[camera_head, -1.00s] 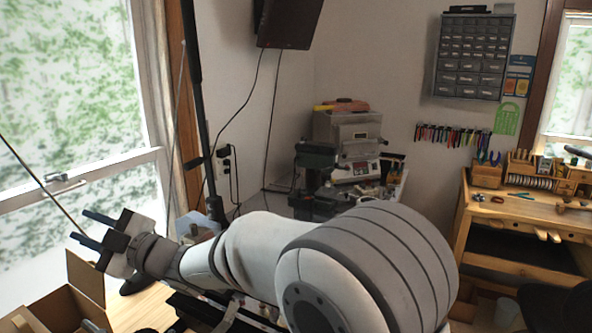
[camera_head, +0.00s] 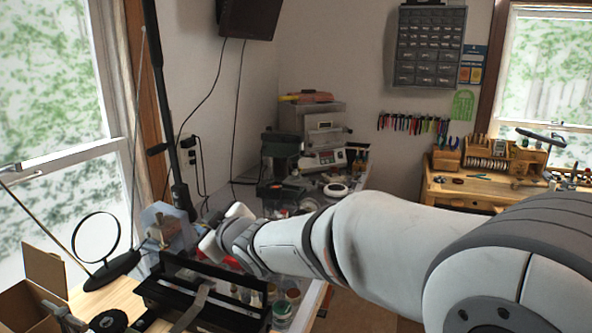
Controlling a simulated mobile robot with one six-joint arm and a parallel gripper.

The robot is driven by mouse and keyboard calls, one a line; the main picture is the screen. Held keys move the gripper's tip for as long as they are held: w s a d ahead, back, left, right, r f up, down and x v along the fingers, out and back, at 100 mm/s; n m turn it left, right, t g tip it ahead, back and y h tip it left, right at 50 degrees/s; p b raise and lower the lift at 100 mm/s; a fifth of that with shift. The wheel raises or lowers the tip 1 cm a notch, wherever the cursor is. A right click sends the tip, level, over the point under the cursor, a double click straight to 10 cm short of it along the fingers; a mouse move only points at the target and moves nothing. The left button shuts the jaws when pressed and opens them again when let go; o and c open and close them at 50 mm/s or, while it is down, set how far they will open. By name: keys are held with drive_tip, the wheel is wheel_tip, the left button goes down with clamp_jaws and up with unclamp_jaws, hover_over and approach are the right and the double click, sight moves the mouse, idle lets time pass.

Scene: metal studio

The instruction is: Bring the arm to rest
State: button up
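My arm reaches in from the right edge and runs leftwards across the lower middle of the view. My gripper (camera_head: 222,228) is at its far left end, over the left part of the cluttered bench. Its pale body shows, but I cannot make out its fingers. Nothing is visibly held in it.
Below my gripper is a black tool tray (camera_head: 190,290). A round magnifier (camera_head: 97,238) and an open cardboard box (camera_head: 42,270) stand at left. Jars (camera_head: 284,306), a grey machine (camera_head: 312,128) and a wooden workbench (camera_head: 470,188) are further around.

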drive_tip(key=s+d+f+m+g+h+b, duration=0.1)
drive_tip(key=s+d+f+m+h, duration=0.2)
drive_tip(key=d, duration=0.5)
drive_tip(key=s+d+f+m+g+h+b, duration=0.1)
drive_tip(key=d+f+m+h+b, duration=0.1)
drive_tip(key=d+f, duration=0.45)
drive_tip(key=s+d+f+m+g+h+b, duration=0.1)
drive_tip(key=s+d+f+m+h, duration=0.15)
drive_tip(key=d, duration=0.65)
drive_tip(key=s+d+f+m+g+h+b, duration=0.1)
drive_tip(key=s+d+f+m+g, duration=0.2)
drive_tip(key=s+d+f, duration=0.2)
drive_tip(key=s+d+f+m+g+h+b, duration=0.1)
drive_tip(key=s+d+f, duration=0.4)
drive_tip(key=s, duration=0.7)
drive_tip(key=m+g+b, duration=0.1)
drive_tip(key=m+g, duration=0.1)
drive_tip(key=shift+s+f+m+b, duration=0.15)
drive_tip(key=shift+s+m+b, duration=0.1)
drive_tip(key=shift+m+b, duration=0.1)
drive_tip(key=shift+d, duration=0.1)
